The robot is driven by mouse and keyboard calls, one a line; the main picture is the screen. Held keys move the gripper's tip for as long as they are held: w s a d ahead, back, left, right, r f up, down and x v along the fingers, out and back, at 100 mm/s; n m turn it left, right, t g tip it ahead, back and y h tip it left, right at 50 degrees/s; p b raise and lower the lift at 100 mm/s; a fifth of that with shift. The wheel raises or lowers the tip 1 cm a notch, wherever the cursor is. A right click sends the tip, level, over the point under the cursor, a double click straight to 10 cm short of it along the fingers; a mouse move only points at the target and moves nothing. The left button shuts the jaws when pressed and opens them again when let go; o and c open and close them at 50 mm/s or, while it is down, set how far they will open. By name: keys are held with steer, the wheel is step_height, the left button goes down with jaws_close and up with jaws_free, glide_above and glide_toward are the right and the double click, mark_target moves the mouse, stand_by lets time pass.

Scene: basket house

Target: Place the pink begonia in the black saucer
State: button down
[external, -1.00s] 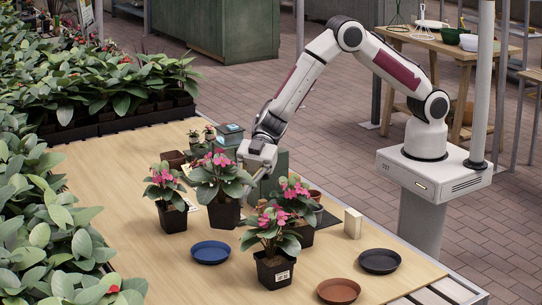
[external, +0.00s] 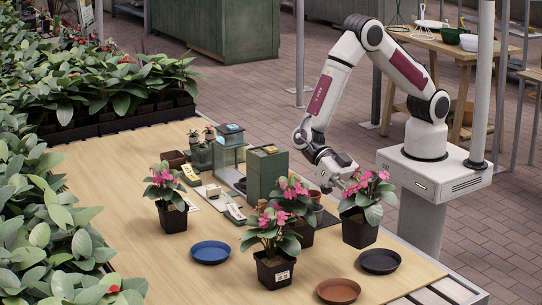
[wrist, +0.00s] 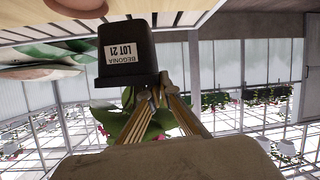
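My gripper (external: 345,190) is shut on a pink begonia (external: 367,192) in a square black pot (external: 359,230). The plant is upright, behind and left of the black saucer (external: 380,261), which is empty. The pot seems lifted off the table, but its exact height is hard to tell. In the wrist view, my fingers (wrist: 165,105) meet at the pot (wrist: 127,52), whose label reads "BEGONIA LOT 21". Pink flowers and leaves show behind the fingers.
A blue saucer (external: 210,252) and a terracotta saucer (external: 338,291) lie empty on the table. Other pink-flowered plants stand at the left (external: 166,195), front (external: 271,240) and just left of the held pot (external: 295,205). A green box (external: 267,172) stands behind.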

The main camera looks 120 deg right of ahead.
steer(key=s+r+n+g, duration=0.1)
steer(key=s+n+g, duration=0.2)
steer(key=s, duration=0.4)
steer(key=shift+s+d+h, duration=0.15)
steer(key=shift+d+h, duration=0.2)
steer(key=shift+h, duration=0.05)
step_height(320, 180, down, 6)
steer(key=shift+f, duration=0.15)
steer(key=shift+f, duration=0.1)
stand_by(0.4)
steer(key=shift+f, duration=1.75)
steer(key=shift+f, duration=0.1)
steer(key=c, duration=2.3)
jaws_free()
